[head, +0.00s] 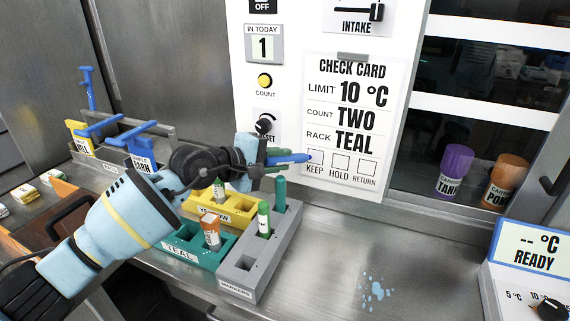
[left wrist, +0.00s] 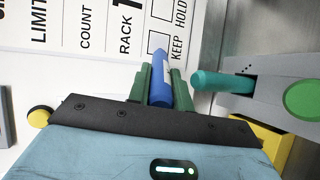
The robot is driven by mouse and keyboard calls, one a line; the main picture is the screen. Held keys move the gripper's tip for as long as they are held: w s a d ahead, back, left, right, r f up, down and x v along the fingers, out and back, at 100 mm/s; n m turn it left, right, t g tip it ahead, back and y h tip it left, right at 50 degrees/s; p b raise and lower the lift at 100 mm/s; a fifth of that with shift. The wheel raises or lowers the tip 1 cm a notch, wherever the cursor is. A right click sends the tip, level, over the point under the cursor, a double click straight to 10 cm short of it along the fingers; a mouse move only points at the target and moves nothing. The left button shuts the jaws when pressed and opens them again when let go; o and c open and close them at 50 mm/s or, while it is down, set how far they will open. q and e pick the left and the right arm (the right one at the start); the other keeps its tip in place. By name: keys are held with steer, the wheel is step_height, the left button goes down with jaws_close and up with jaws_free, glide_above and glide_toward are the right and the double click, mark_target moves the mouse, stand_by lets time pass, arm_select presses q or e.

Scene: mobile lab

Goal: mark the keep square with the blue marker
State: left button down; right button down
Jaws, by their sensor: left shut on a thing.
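The white check card (head: 345,95) is on the upright panel, with three squares in a row above KEEP, HOLD and RETURN. The keep square (head: 316,158) is the leftmost; it also shows in the left wrist view (left wrist: 157,40). My left gripper (head: 273,157) is shut on the blue marker (head: 292,158), which points at the card. In the left wrist view the blue marker (left wrist: 161,84) sits between the green fingers, its far end at the keep square's edge. I cannot tell whether its tip touches the card or whether the square bears a mark. My right gripper is not in view.
Below the gripper, a grey marker block (head: 266,262) holds a green marker (head: 264,218) and a teal marker (head: 280,194). Yellow (head: 240,205) and teal (head: 205,262) racks stand beside it. A READY device (head: 530,262) stands at right.

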arm_select(q)
steer(key=shift+r, duration=0.1)
steer(key=shift+s+d+r+p, duration=0.1)
steer(key=shift+s+d+p, duration=0.1)
steer(key=shift+d+p, duration=0.35)
steer(key=shift+s+d, duration=0.1)
steer(key=shift+d, duration=0.5)
steer(key=shift+a, duration=0.1)
steer(key=shift+w+a+f+b, duration=0.2)
steer(key=shift+a+b, duration=0.15)
steer(key=shift+a, duration=0.1)
steer(key=shift+w+a+b, duration=0.15)
steer(key=shift+a+b, duration=0.2)
steer(key=shift+a, duration=0.3)
steer(key=shift+s+d+r+p, duration=0.1)
steer(key=shift+s+d+p, duration=0.1)
steer(key=shift+d+p, duration=0.3)
steer(key=shift+s+d+r+p, duration=0.1)
steer(key=shift+s+d+p, duration=0.15)
steer(key=shift+d, duration=0.45)
steer(key=shift+f, duration=0.1)
